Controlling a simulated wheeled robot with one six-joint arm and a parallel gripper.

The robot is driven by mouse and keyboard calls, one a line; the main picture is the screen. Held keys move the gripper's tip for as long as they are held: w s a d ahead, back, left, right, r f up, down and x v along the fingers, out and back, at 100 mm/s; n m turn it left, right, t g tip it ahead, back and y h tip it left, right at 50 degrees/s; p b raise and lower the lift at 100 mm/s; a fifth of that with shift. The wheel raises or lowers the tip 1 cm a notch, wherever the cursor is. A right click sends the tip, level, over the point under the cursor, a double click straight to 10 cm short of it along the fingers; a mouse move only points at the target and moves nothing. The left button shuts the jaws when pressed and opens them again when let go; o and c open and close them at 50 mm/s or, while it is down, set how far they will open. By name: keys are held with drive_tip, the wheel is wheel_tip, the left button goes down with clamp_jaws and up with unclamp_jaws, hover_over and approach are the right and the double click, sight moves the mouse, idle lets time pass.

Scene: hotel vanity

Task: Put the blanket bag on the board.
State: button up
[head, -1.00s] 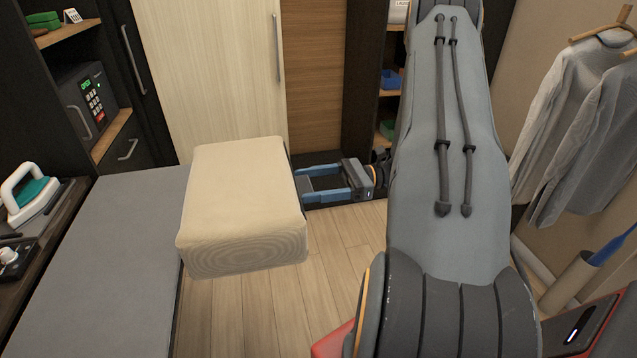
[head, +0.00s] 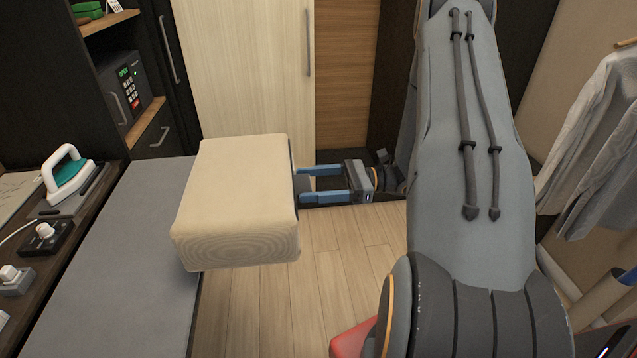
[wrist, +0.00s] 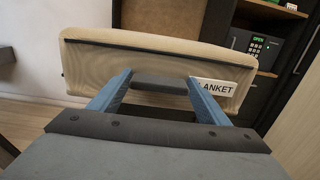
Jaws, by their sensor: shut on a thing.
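The blanket bag (head: 235,195) is a cream, boxy bag. My gripper (head: 303,184), with blue fingers, is shut on the dark handle at the bag's right side and holds it roughly level. The board (head: 120,270) is a flat grey surface at the left. The bag's left part overlaps the board's right edge in the head view; the gap beneath it is hidden.
An iron (head: 68,178) and small switches or knobs (head: 45,235) sit on the dark counter left of the board. A safe (head: 125,90) stands on a shelf behind. A pale cupboard door (head: 245,70) is at the back. Shirts (head: 600,140) hang at right.

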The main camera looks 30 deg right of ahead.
drive_tip(key=shift+f+b+x, duration=0.2)
drive_tip(key=shift+f+x, duration=0.1)
drive_tip(key=shift+x, duration=4.4)
drive_tip(key=shift+f+b+x, duration=0.2)
drive_tip(key=shift+f+x, duration=0.1)
drive_tip(key=shift+x, duration=4.45)
drive_tip(key=shift+f+b+x, duration=0.2)
drive_tip(key=shift+f+x, duration=0.1)
drive_tip(key=shift+x, duration=4.4)
drive_tip(key=shift+f+b, duration=0.65)
drive_tip(key=shift+f, duration=0.45)
drive_tip(key=o, duration=1.8)
drive_tip(key=shift+f, duration=0.15)
drive_tip(key=shift+d, duration=0.1)
